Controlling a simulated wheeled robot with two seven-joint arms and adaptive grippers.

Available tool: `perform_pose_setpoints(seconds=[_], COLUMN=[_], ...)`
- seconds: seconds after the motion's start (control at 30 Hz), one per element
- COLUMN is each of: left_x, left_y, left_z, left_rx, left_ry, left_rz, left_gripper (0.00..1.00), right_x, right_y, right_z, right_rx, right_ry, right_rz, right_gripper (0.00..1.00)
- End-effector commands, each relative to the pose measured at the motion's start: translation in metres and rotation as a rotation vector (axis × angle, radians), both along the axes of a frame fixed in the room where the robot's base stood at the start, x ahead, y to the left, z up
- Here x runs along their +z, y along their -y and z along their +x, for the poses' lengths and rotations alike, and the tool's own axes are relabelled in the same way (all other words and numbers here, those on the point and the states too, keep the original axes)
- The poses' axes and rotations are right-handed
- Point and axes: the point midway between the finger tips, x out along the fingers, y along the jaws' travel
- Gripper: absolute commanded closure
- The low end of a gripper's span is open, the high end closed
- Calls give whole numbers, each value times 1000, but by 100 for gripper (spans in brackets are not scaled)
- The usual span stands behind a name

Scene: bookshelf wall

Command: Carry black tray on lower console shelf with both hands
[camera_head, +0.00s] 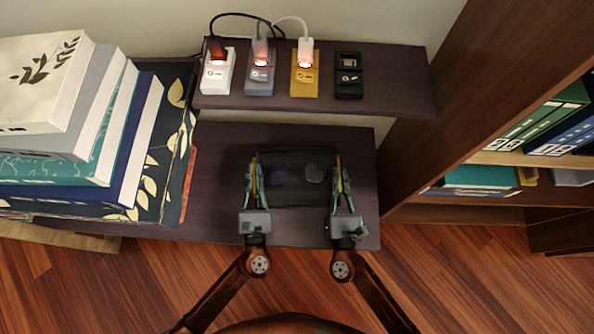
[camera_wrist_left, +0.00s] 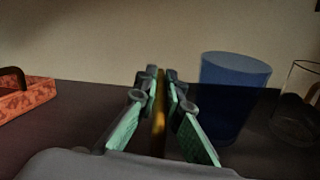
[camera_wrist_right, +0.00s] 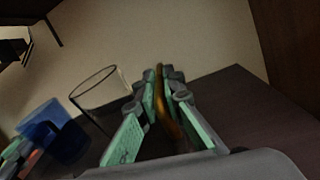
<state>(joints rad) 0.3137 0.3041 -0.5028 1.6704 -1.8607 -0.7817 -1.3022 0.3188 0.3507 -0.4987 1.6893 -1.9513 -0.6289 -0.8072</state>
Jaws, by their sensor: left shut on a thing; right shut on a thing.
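The black tray (camera_head: 297,196) is over the lower console shelf (camera_head: 226,140), and I cannot tell whether it touches the board. A blue cup (camera_head: 277,174) and a clear glass (camera_head: 316,173) stand upright on it. My left gripper (camera_head: 254,176) is shut on the tray's left handle, a brownish bar in the left wrist view (camera_wrist_left: 159,120). My right gripper (camera_head: 340,176) is shut on the right handle, which also shows in the right wrist view (camera_wrist_right: 165,105). The cup also shows in the left wrist view (camera_wrist_left: 232,95).
The upper shelf (camera_head: 410,95) overhangs behind, with several lit chargers. A stack of large books (camera_head: 60,100) stands left. A red basket (camera_wrist_left: 28,98) is left of my left gripper. A wooden bookcase (camera_head: 440,120) rises right. The floor in front is clear.

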Motion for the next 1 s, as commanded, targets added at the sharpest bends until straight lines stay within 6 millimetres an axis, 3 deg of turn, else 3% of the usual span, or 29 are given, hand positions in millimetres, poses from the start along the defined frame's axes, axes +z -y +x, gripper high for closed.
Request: perform_pose_setpoints(seconds=[0.3, 0.77, 1.0], left_x=[0, 0, 30], left_y=[1, 0, 0], left_z=[0, 0, 0], left_rx=[-1, 0, -1], left_ry=[1, 0, 2], left_rz=[0, 0, -4], left_gripper=[74, 74, 74], right_x=[0, -1, -1], right_y=[-1, 0, 0], right_z=[0, 0, 0], right_rx=[1, 0, 0], right_ry=[0, 0, 0], right_rz=[1, 0, 0], right_gripper=[74, 74, 74])
